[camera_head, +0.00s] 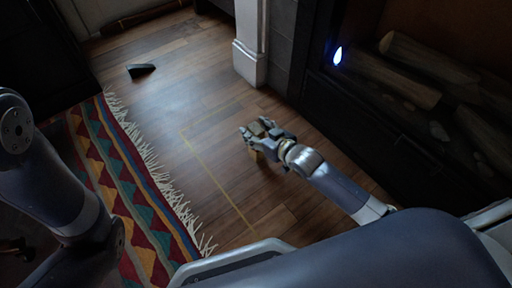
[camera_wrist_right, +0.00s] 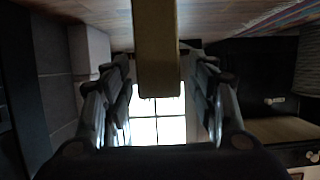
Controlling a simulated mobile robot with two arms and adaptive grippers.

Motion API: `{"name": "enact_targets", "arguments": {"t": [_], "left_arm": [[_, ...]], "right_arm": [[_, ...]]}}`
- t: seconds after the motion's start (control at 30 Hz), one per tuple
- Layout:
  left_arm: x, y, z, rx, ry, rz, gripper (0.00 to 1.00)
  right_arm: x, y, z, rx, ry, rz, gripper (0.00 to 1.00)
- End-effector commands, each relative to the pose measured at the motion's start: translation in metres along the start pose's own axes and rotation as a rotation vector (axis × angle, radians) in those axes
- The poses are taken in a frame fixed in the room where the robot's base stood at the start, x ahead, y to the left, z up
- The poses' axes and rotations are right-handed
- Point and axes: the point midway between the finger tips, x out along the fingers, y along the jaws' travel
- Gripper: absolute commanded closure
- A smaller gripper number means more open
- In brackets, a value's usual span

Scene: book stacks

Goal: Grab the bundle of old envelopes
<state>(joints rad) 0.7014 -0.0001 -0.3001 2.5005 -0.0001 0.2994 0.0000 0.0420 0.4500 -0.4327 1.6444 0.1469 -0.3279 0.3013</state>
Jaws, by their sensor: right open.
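A tan-brown block, which looks like the bundle of old envelopes (camera_wrist_right: 155,45), reaches in from the top of the right wrist view, between the two fingers. My right gripper (camera_head: 258,133) is open and low over the wooden floor, left of the fireplace. In the right wrist view its fingers (camera_wrist_right: 160,100) stand on either side of the block, with gaps visible beside it. In the head view the bundle is mostly hidden by the gripper, and I cannot tell its outline there. My left arm shows at the left, but I cannot make out its gripper.
A fireplace with logs (camera_head: 410,75) and a small bluish light (camera_head: 338,56) is at the right. A white pillar base (camera_head: 250,62) stands behind the gripper. A patterned fringed rug (camera_head: 130,200) lies left. A dark wedge (camera_head: 141,70) lies on otherwise clear floor.

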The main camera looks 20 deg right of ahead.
Motion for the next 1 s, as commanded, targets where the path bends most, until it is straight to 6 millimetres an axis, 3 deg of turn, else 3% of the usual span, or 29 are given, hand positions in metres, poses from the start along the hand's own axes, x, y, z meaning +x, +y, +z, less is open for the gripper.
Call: {"name": "enact_targets", "arguments": {"t": [0.33, 0.57, 1.0], "left_arm": [[-0.0029, 0.0008, -0.0012, 0.000, 0.001, 0.000, 0.42], [-0.0029, 0.0009, -0.0013, 0.000, 0.001, 0.001, 0.42], [0.0020, -0.0002, 0.0007, -0.001, 0.000, 0.001, 0.42]], "right_arm": [[0.0043, 0.0000, -0.0005, 0.001, -0.001, 0.000, 0.49], [0.0042, 0.0000, -0.0003, 0.001, -0.001, 0.000, 1.00], [0.0022, 0.0001, -0.0056, 0.001, 0.000, 0.000, 1.00]]}}
